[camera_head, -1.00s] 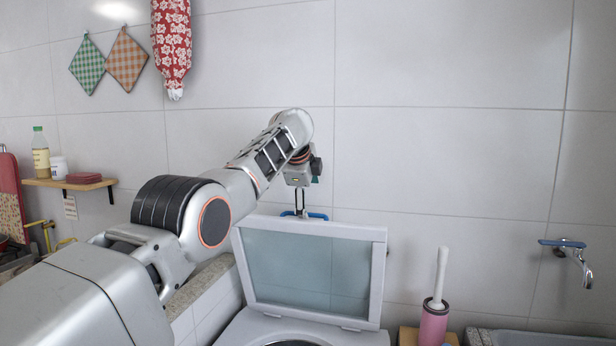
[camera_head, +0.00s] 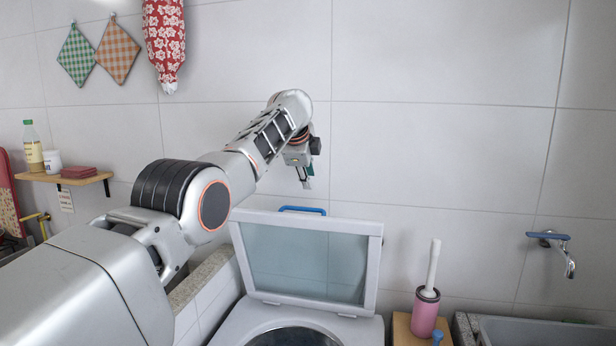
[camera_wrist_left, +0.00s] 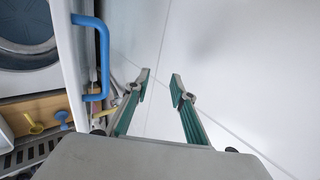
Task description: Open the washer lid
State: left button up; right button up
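The washer lid (camera_head: 306,258) stands raised, close to upright, with its glass panel facing me in the head view. The washer body (camera_head: 240,326) with its dark round opening is below it. A blue handle (camera_head: 302,210) sits on the lid's top edge; it also shows in the left wrist view (camera_wrist_left: 104,60). My left gripper (camera_head: 307,184) is just above the lid's top edge, near the handle and apart from it. In the left wrist view its fingers (camera_wrist_left: 161,84) are spread with nothing between them. My right gripper is not in view.
A pink brush holder (camera_head: 425,314) stands on a wooden stand right of the washer. A sink (camera_head: 540,328) and a wall tap (camera_head: 553,242) are farther right. A small shelf (camera_head: 66,179) with a bottle is at left. The tiled wall (camera_head: 440,150) is close behind the lid.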

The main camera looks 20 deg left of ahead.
pick_arm(q)
jog(key=v, duration=1.2)
dwell(0.3)
jog(key=shift+f, duration=0.1)
dwell(0.3)
